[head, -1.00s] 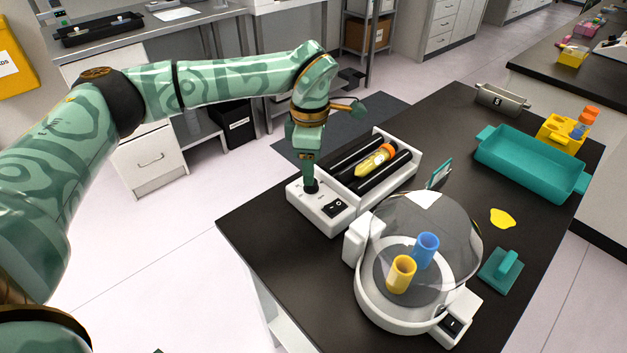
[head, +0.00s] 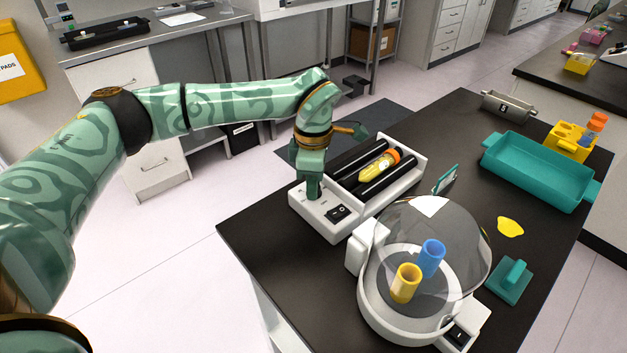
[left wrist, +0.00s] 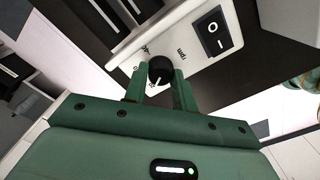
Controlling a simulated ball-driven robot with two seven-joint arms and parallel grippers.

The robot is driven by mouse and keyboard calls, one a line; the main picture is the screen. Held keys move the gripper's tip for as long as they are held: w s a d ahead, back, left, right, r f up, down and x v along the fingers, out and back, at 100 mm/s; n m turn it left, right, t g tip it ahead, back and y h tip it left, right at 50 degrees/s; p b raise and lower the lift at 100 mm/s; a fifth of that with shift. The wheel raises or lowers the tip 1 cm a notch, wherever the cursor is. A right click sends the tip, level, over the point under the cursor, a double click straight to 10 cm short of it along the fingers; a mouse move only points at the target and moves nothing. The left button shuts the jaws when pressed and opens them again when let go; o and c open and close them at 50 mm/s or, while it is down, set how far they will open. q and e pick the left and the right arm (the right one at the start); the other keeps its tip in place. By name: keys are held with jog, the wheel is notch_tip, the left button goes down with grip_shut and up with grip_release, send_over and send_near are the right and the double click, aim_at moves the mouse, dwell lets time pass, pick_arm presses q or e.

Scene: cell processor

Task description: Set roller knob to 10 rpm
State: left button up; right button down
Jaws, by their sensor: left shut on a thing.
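The white tube roller (head: 372,195) stands at the left side of the black bench, with a yellow tube with an orange cap (head: 379,167) lying on its black rollers. The black roller knob (left wrist: 160,69) sits on the roller's control panel, with a white pointer line toward the lower left in the left wrist view. My left gripper (left wrist: 160,82) points down at the panel and is shut on the knob, a finger on each side. In the head view my left gripper (head: 313,192) hides the knob.
A black rocker switch (head: 338,213) is beside the knob on the same panel. A round white device with a clear dome (head: 432,235) holds a yellow and a blue cup close by. A teal tray (head: 535,173) and yellow rack (head: 570,143) stand farther right.

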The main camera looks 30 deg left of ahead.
pick_arm(q)
jog(key=shift+r+n+p, duration=0.25)
jog(key=shift+n+p, duration=0.35)
jog(key=shift+p, duration=0.2)
jog(key=n+p, duration=0.5)
jog(key=p, duration=0.1)
jog(key=shift+r+n+p, duration=0.1)
jog(key=shift+n+p, duration=0.3)
jog(key=n+p, duration=0.2)
jog(key=n, duration=0.1)
jog(key=shift+p, duration=0.3)
jog(key=shift+f+n+p, duration=0.2)
jog(key=shift+n+p, duration=0.5)
jog(key=shift+n, duration=0.3)
pick_arm(e)
jog(key=w+r+t, duration=0.1)
jog(key=w+r, duration=0.3)
jog(key=r, duration=0.7)
jog(key=shift+w+r, duration=0.2)
jog(key=shift+r, duration=0.15)
pick_arm(q)
jog(key=o, duration=1)
jog(key=shift+f, duration=0.1)
